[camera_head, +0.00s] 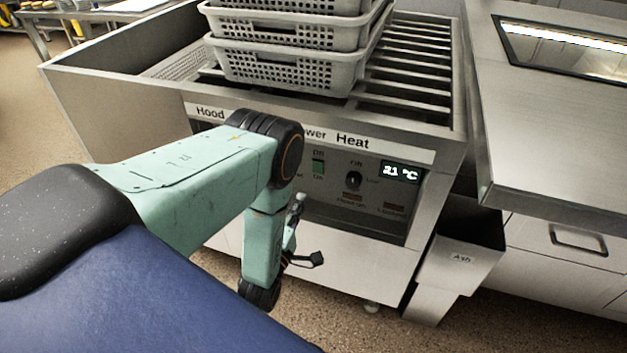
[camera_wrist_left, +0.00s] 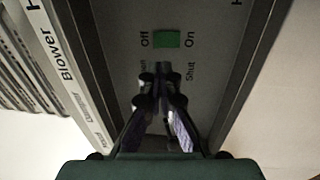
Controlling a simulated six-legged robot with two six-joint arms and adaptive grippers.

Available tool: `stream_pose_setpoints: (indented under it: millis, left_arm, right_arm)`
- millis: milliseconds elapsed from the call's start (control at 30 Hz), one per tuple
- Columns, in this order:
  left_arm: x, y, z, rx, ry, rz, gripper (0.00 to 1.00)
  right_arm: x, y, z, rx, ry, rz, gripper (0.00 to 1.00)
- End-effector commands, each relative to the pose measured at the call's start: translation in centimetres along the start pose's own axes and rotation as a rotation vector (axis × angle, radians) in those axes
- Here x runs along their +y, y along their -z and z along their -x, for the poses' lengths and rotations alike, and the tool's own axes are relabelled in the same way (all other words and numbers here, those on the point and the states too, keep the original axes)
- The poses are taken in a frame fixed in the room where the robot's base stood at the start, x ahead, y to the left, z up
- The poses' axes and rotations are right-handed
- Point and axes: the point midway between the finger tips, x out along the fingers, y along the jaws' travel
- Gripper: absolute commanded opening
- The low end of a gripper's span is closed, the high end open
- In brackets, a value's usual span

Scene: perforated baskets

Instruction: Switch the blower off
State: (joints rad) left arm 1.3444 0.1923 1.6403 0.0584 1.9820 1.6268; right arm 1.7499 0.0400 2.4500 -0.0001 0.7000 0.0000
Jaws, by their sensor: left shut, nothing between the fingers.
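The blower switch is a small green switch (camera_head: 318,167) on the dark front panel, under the partly hidden "Blower" label. "Off" is above it and "On" below it. The switch also shows in the left wrist view (camera_wrist_left: 167,39), between "Off" on the left and "On" on the right. My left gripper (camera_wrist_left: 163,72) is shut and empty in front of the panel. In the wrist picture its tips are just below the switch, over a spot near the word "Shut"; contact cannot be told. In the head view my left arm covers the panel's left part. My right gripper is not in view.
Right of the switch are a dark heat knob (camera_head: 353,180) and a display (camera_head: 401,172) reading about 21 °C. Stacked grey perforated baskets (camera_head: 290,66) stand on the slatted top. A metal ash bin (camera_head: 458,258) stands at the machine's lower right.

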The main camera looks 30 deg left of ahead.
Motion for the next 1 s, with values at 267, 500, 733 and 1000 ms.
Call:
stream_pose_setpoints:
  millis: [267,500,733,1000]
  left_arm:
    - [-0.3,0.0,-0.8,0.0,-0.001,0.003,0.0]
    - [0.0,-0.1,-3.0,0.0,-0.006,0.005,0.0]
    - [0.0,0.0,-7.1,0.001,-0.004,0.004,0.0]
    - [0.0,-0.1,-9.9,-0.001,-0.001,0.004,0.0]
  right_arm:
    - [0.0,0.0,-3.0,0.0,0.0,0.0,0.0]
    - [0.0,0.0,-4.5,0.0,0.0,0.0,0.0]
    - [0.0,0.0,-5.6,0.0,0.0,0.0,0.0]
    - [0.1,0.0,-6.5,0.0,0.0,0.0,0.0]
